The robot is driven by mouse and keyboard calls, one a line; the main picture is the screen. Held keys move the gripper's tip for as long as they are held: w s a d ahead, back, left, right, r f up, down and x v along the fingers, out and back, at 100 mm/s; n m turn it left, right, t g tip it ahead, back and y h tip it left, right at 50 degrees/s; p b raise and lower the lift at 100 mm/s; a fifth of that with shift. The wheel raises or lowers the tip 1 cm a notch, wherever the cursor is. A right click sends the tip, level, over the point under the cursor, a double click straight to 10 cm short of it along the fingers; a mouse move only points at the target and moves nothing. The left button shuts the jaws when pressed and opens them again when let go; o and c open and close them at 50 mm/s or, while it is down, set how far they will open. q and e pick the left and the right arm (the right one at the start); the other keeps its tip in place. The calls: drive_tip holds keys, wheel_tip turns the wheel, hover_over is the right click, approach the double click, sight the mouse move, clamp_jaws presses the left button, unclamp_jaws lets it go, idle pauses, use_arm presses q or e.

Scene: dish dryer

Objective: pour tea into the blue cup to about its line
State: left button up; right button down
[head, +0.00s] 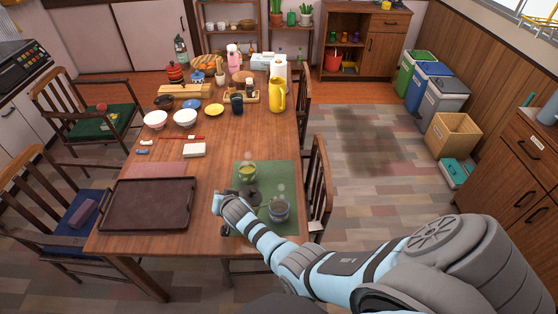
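The blue cup (279,211) stands on the green mat (285,173) at the table's right front. A green cup (247,173) with yellow-green contents stands farther back on the same mat. My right arm reaches in from the lower right, and its gripper (250,194) is over the mat, left of the blue cup and in front of the green cup. A dark shape at the gripper is too small to tell as fingers or a held pot. The line and the level in the blue cup cannot be made out. My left gripper is not in view.
A brown tray (148,204) lies left of the mat. A yellow pitcher (277,95), white bowls (185,117) and a yellow dish (214,110) stand farther back. A chair (318,185) is close against the right edge. The table between tray and mat is mostly clear.

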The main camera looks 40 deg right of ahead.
drive_tip(key=r, duration=0.1)
drive_tip(key=p, duration=0.1)
drive_tip(key=r, duration=0.1)
drive_tip(key=shift+s+d+r, duration=0.25)
drive_tip(key=shift+d+r, duration=0.1)
drive_tip(key=shift+d+t+y+p, duration=0.25)
drive_tip(key=shift+t+y+p, duration=0.05)
drive_tip(key=shift+f, duration=0.15)
drive_tip(key=shift+s+d+r+m, duration=0.15)
drive_tip(key=shift+s+r+m, duration=0.15)
drive_tip(key=shift+s, duration=0.1)
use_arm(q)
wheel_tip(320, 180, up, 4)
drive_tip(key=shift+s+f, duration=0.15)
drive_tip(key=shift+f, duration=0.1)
use_arm(e)
drive_tip(key=shift+d, duration=0.1)
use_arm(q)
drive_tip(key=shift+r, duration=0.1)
use_arm(e)
drive_tip(key=shift+d, duration=0.3)
drive_tip(key=shift+s+t+y, duration=0.2)
drive_tip(key=shift+t+y, duration=0.1)
